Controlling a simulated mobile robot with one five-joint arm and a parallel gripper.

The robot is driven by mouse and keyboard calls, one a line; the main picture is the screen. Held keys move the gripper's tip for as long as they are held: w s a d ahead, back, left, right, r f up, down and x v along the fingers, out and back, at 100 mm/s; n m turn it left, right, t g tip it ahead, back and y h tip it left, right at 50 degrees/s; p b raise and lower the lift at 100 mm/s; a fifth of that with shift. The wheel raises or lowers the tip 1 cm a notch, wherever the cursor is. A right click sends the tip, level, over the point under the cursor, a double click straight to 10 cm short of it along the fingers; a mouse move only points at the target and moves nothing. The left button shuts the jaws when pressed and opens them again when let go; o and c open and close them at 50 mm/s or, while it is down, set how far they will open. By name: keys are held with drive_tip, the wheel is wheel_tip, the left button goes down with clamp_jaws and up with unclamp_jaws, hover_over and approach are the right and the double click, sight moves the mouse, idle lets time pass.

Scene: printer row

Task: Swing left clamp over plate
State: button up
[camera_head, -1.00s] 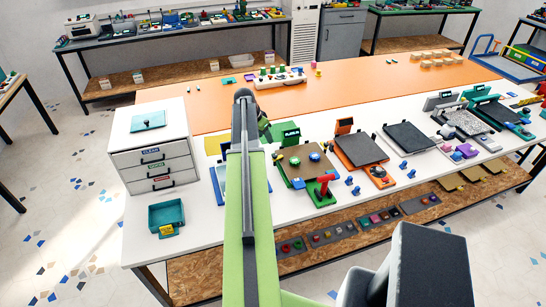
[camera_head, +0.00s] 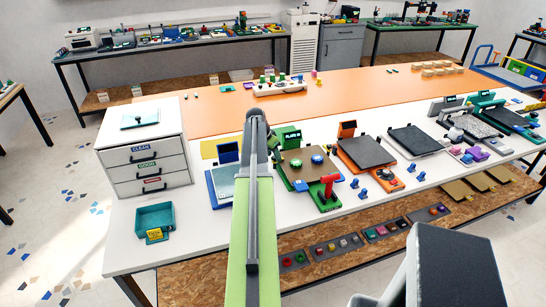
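The green printer (camera_head: 279,170) stands on the white table just right of my arm. Its brown plate (camera_head: 306,172) lies flat and carries two round teal-green pieces, a left one (camera_head: 295,163) and a right one (camera_head: 318,160). I cannot tell at this size whether these are the clamps or which way any clamp is turned. A red handle (camera_head: 329,184) stands upright at the printer's front right corner. A small green lettered display (camera_head: 291,136) is at its back. My light green arm reaches forward left of this printer; its gripper is hidden behind the arm links.
An orange printer (camera_head: 362,152) and a dark-plated one (camera_head: 414,140) stand to the right. A blue printer (camera_head: 222,185) is partly behind my arm. A white drawer unit (camera_head: 147,160) and teal tray (camera_head: 156,219) are left. The orange strip behind is mostly clear.

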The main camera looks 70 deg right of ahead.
clamp_jaws()
drive_tip(key=shift+w+d+m+g, duration=0.1)
drive_tip(key=shift+w+m+g, duration=0.15)
drive_tip(key=shift+m, duration=0.55)
drive_tip(key=shift+s+m+g+y, duration=0.1)
drive_tip(key=shift+m+g+y, duration=0.2)
drive_tip(key=shift+m, duration=0.5)
drive_tip(key=shift+o, duration=0.8)
unclamp_jaws()
